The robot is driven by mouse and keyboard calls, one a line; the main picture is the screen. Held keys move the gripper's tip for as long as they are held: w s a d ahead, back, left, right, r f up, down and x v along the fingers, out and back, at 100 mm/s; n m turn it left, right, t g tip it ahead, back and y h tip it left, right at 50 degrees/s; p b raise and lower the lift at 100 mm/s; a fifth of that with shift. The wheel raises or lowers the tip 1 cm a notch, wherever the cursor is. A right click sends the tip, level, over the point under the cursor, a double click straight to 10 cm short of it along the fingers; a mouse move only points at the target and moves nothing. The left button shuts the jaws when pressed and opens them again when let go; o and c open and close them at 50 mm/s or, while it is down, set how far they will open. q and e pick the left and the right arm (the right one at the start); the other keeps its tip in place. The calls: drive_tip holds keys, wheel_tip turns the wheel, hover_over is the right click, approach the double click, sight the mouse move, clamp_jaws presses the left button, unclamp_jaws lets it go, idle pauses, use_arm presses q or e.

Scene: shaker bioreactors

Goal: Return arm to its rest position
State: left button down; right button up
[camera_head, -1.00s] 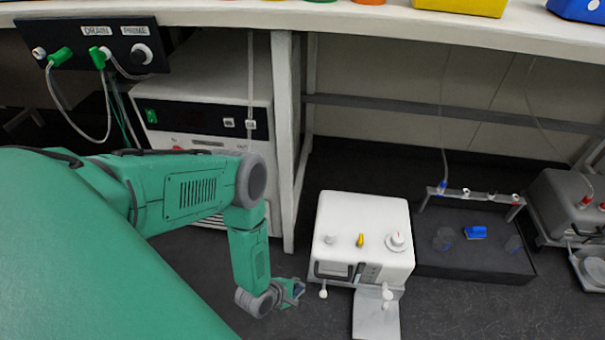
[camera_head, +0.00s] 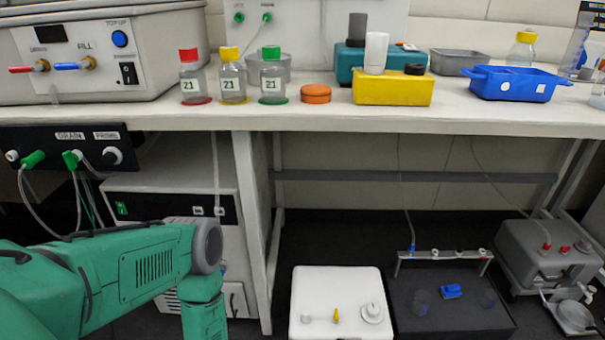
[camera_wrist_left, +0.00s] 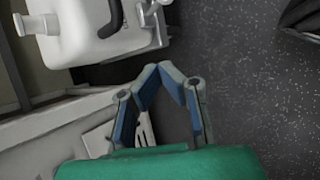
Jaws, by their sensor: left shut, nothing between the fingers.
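My left arm (camera_head: 150,270), green with a grey joint, comes in from the left in the head view, in front of the bench and bent downward at its elbow. Its gripper is below the lower edge of that view. In the left wrist view my left gripper (camera_wrist_left: 166,72) points over the dark speckled floor (camera_wrist_left: 245,90), its blue-padded fingertips together and nothing held. A white device (camera_wrist_left: 85,30) lies beyond it at the upper left, apart from the fingers. My right arm is not in view.
The bench (camera_head: 340,115) carries several bottles, a yellow block (camera_head: 393,90) and a blue tray (camera_head: 512,84). Under it stand a white cabinet (camera_head: 165,185), a white box (camera_head: 340,290) with knobs, a black tray (camera_head: 450,318) and a grey device (camera_head: 545,250). A bench leg (camera_head: 252,230) stands right of my arm.

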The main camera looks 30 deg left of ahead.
use_arm(q)
drive_tip(key=s+d+r+m+g+h+p, duration=0.1)
drive_tip(key=s+d+r+m+g+p, duration=0.15)
drive_tip(key=r+m, duration=0.45)
drive_tip(key=s+d+r+m+g+p, duration=0.15)
drive_tip(key=d+r+m+p, duration=0.25)
drive_tip(key=r, duration=0.5)
drive_tip(key=s+a+r+m+g+y+p, duration=0.1)
drive_tip(key=s+a+r+m+p, duration=0.1)
drive_tip(key=r+m, duration=0.4)
drive_tip(key=s+a+r+m+g+y+p, duration=0.1)
drive_tip(key=s+r+m, duration=0.4)
drive_tip(key=r, duration=0.6)
drive_tip(key=shift+s+a+m+g+y+p, duration=0.3)
drive_tip(key=shift+a+m+g+p, duration=0.35)
drive_tip(key=shift+a+g, duration=0.15)
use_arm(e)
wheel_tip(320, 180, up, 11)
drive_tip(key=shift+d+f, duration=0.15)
use_arm(q)
drive_tip(key=shift+a, duration=0.2)
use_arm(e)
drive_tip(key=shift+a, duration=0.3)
